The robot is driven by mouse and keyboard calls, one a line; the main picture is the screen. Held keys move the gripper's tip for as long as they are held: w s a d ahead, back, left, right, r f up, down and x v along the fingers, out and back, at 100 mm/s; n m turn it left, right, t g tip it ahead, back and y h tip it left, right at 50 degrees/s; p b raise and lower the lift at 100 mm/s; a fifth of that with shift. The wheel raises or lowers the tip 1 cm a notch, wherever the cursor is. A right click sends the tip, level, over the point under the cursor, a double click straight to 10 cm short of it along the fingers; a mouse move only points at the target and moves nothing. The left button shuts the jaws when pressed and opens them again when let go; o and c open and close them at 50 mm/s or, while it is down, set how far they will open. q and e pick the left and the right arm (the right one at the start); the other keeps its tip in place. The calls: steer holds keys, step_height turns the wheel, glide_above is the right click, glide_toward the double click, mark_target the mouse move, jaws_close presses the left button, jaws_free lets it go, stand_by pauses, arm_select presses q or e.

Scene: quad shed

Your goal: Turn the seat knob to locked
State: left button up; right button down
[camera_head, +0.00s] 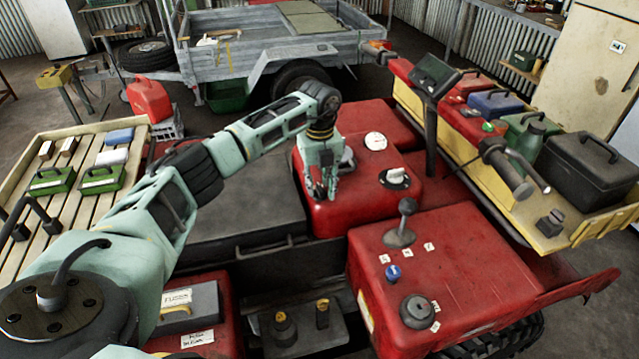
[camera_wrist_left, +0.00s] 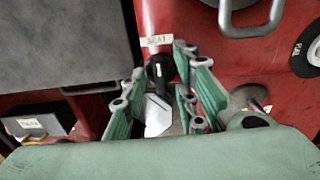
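The seat knob (camera_wrist_left: 160,70) is a small black knob with a pale pointer mark. It sits on the red bodywork just below a white label reading "SEAT" (camera_wrist_left: 155,40). My left gripper (camera_wrist_left: 160,98) is open, with green-padded fingers on either side of the knob's line. I cannot tell whether the fingers touch it. In the head view my left gripper (camera_head: 322,188) points down at the edge of the red bodywork in front of the dark grey seat (camera_head: 245,212), and the knob is hidden there. My right gripper is not in view.
Close by stand a white-topped knob (camera_head: 395,178), a round white gauge (camera_head: 376,141) and a black lever (camera_head: 405,222). A yellow rack (camera_head: 470,150) with toolboxes lies right; a slatted rack (camera_head: 75,212) lies left.

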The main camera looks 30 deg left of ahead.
arm_select(q)
steer(key=c, duration=0.6)
jaws_close()
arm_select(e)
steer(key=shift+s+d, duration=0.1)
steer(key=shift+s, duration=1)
